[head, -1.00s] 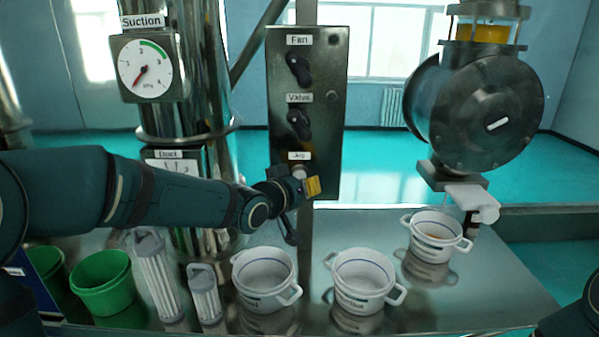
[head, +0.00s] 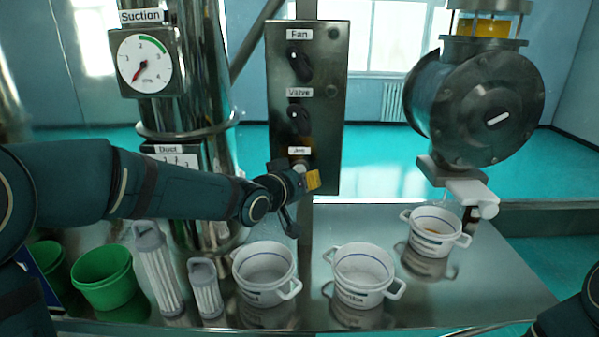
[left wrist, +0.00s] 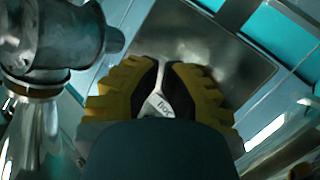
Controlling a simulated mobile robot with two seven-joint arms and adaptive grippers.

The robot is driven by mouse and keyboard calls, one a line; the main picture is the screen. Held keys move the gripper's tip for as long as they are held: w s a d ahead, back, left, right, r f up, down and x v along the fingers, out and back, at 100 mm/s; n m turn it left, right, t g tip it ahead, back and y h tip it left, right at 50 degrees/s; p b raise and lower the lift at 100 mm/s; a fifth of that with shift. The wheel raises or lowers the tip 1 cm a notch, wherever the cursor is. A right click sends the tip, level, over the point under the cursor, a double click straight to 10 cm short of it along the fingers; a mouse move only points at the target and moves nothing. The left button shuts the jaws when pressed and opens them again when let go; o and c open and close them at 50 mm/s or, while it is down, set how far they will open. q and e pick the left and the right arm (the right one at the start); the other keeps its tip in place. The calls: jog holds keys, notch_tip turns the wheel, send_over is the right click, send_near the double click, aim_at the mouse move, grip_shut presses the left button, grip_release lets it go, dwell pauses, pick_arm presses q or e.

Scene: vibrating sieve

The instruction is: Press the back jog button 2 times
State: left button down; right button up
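The dark metal control panel (head: 325,120) stands upright behind the bench, with labels Fan, Valve and Jog from top to bottom. The Jog label (head: 299,151) is near its lower end, and a pale round button (head: 299,164) shows just below it. My left gripper (head: 312,180) is at the panel's lower part, right beside this button; contact cannot be told. No back button is separately labelled. My right gripper is not in view.
Black Fan (head: 299,63) and Valve (head: 299,117) knobs sit above the gripper. White pots (head: 264,268) (head: 364,272) (head: 436,231), white ribbed cylinders (head: 158,270) and green buckets (head: 104,278) stand on the metal bench. A suction gauge (head: 145,62) is at left.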

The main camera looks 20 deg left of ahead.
pick_arm(q)
jog(key=shift+w, duration=0.15)
dwell(0.5)
jog(key=shift+w+a, duration=0.1)
jog(key=shift+w, duration=0.2)
jog(key=shift+w+a+p, duration=0.15)
jog(key=shift+w+p, duration=0.2)
jog(key=shift+w, duration=0.1)
dwell(0.9)
jog(key=shift+s, duration=0.1)
jog(key=shift+s+d+b, duration=0.25)
jog(key=shift+s+b, duration=0.45)
jog(key=shift+s, duration=0.1)
jog(key=shift+s+d+b, duration=0.25)
jog(key=shift+s+b, duration=0.35)
jog(key=shift+s, duration=0.2)
jog(key=shift+s+d+b, duration=0.2)
jog(key=shift+s+b, duration=0.35)
jog(key=shift+s, duration=0.25)
jog(key=shift+s+d+b, duration=0.25)
jog(key=shift+s+b, duration=0.35)
jog(key=shift+s, duration=0.2)
